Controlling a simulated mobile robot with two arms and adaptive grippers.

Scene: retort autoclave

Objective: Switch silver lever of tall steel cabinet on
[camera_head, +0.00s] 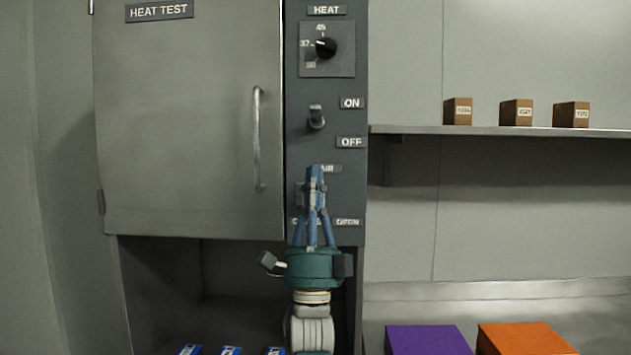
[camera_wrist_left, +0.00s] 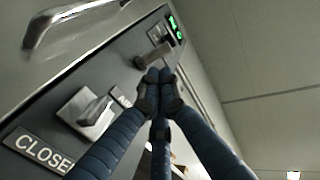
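The tall steel cabinet (camera_head: 190,130) has a dark control panel on its right side. The silver lever (camera_head: 316,117) sits on this panel between the ON label (camera_head: 351,103) and the OFF label (camera_head: 350,142). Its tip seems to point out and slightly down. My left gripper (camera_head: 315,170) is below the lever, pointing up, in front of the lower switch and its partly covered label. In the left wrist view its blue fingers meet at the tips (camera_wrist_left: 160,76), with nothing seen between them. The lever (camera_wrist_left: 153,56) shows just beyond the fingertips; whether they touch is unclear.
A heat dial (camera_head: 326,47) is above the lever. A lower switch (camera_wrist_left: 93,112) is beside the fingers, near the CLOSE label (camera_wrist_left: 38,150). The door handle (camera_head: 258,138) stands out to the left. A shelf (camera_head: 500,131) with brown boxes is at right.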

